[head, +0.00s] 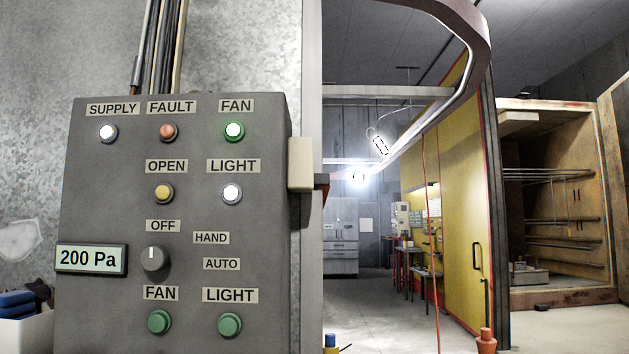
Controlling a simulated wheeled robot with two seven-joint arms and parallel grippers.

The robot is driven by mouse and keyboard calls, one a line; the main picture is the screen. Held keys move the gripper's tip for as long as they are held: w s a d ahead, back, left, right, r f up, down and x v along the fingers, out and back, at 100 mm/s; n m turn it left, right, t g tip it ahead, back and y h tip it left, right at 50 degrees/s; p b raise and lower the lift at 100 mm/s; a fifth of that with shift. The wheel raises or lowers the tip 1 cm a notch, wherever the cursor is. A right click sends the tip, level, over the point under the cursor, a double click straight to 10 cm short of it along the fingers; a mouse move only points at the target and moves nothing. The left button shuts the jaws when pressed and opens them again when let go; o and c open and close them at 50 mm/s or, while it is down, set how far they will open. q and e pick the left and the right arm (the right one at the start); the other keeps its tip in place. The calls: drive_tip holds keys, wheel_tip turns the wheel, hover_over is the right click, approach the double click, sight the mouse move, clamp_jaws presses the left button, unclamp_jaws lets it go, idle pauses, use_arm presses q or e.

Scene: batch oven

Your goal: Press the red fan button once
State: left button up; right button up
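A grey control panel (110,200) stands close on the left. Its lower row shows a green button (158,321) under a FAN label and a green button (230,324) under a LIGHT label. At the upper right of the panel a green FAN lamp (234,131) is lit. An orange-red FAULT lamp (168,132) sits beside it. I see no red button under a FAN label; the panel's bottom is cut off by the frame. Neither of my grippers is in view.
A selector knob (155,258) and a "200 Pa" display (91,258) are on the panel. A white bin (28,334) is at lower left. An orange object (486,341) stands at the bottom right. A yellow door (455,200) stands behind, with open floor before it.

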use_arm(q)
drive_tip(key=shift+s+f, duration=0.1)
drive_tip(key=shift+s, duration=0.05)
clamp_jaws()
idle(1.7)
